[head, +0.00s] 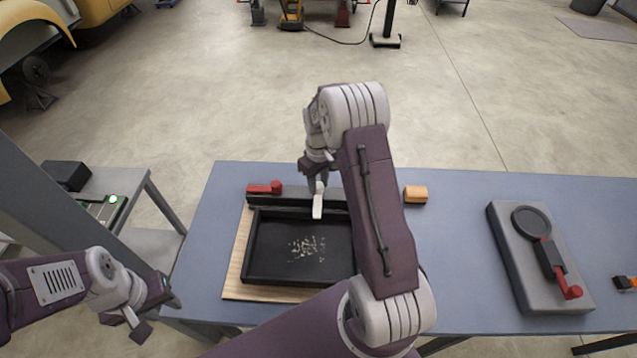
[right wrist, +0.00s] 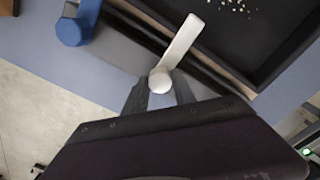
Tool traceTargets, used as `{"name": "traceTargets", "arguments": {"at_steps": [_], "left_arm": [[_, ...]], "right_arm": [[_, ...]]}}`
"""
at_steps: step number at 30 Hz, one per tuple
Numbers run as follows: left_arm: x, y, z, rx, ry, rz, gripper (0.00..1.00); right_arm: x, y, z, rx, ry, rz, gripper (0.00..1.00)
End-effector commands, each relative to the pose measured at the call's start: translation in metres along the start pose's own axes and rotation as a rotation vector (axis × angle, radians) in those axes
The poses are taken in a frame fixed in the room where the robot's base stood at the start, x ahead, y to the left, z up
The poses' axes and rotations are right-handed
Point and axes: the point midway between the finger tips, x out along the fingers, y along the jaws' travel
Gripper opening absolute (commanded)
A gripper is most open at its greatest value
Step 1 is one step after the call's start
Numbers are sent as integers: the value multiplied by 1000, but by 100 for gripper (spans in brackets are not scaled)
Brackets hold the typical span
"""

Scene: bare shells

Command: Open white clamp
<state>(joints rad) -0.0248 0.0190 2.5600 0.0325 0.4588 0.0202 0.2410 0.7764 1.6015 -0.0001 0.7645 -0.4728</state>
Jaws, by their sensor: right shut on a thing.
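The white clamp (head: 318,203) sits on the dark bar at the back of the black tray (head: 250,262). In the right wrist view the white clamp (right wrist: 178,46) shows a round knob end, with its arm reaching over the tray's edge. My right gripper (right wrist: 160,92) is shut on the knob end, one finger on each side. In the head view my right gripper (head: 317,178) comes down on the clamp from above. My left gripper (head: 128,325) is empty, fingers apart, left of the table.
A red clamp (head: 264,188) is on the same bar to the left; a blue clamp (right wrist: 75,27) shows in the wrist view. The tray holds pale crumbs on a wooden board (head: 235,283). An orange block (head: 415,194) and a grey fixture (head: 510,250) stand right.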

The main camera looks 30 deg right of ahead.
Motion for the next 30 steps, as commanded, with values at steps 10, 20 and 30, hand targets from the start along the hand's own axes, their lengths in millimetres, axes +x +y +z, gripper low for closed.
{"name": "traceTargets", "arguments": {"at_steps": [10,20,30], "left_arm": [[-6,0,-1,0,0,0,36],[-15,0,-2,0,0,0,36],[-22,0,-2,0,0,0,36]], "right_arm": [[-2,1,-1,134,3,1,0],[-3,1,-1,433,4,1,0],[-2,1,-2,755,6,1,0]]}}
